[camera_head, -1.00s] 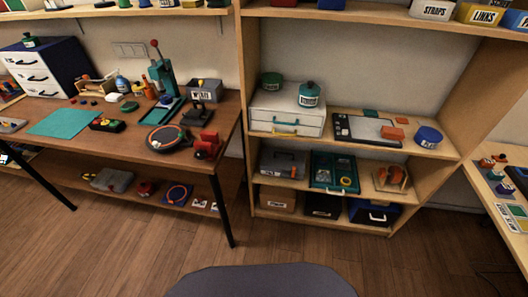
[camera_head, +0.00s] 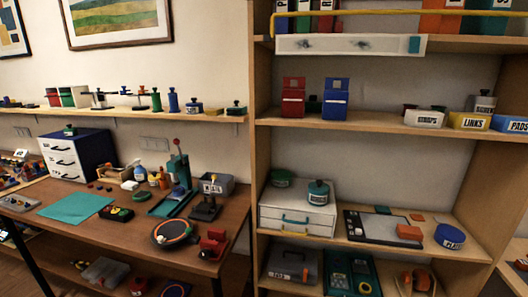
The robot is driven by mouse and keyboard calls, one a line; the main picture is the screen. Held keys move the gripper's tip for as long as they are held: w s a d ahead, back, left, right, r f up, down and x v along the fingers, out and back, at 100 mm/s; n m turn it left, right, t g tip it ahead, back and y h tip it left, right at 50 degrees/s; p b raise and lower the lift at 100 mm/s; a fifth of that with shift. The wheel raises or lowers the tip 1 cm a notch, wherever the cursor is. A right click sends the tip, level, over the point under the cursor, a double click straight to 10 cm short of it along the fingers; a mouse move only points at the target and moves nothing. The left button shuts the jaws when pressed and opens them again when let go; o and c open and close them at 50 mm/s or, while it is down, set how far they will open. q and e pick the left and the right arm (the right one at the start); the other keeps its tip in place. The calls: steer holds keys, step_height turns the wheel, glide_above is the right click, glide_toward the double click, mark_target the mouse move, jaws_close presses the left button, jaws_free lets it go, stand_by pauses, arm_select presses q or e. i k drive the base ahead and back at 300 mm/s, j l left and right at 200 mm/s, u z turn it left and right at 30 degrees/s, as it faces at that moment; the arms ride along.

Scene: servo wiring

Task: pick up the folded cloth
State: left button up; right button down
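I cannot tell for sure which thing is the folded cloth. A flat teal sheet (camera_head: 75,208) lies on the left of the wooden workbench. On the right-hand shelf unit, a small orange-brown block (camera_head: 409,231), a flat orange piece (camera_head: 415,218) and a flat dark teal piece (camera_head: 384,210) lie on or beside a dark-framed grey board (camera_head: 372,229). They are too small to tell whether any is cloth. Neither gripper is in view.
The workbench (camera_head: 234,222) holds a teal press (camera_head: 179,178), an orange-rimmed round thing (camera_head: 174,233) and a red tool (camera_head: 213,244). A white drawer box (camera_head: 297,215) stands on the shelf unit. Red and blue boxes (camera_head: 293,97) stand above.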

mark_target(411, 233)
steer(key=z, duration=1.3)
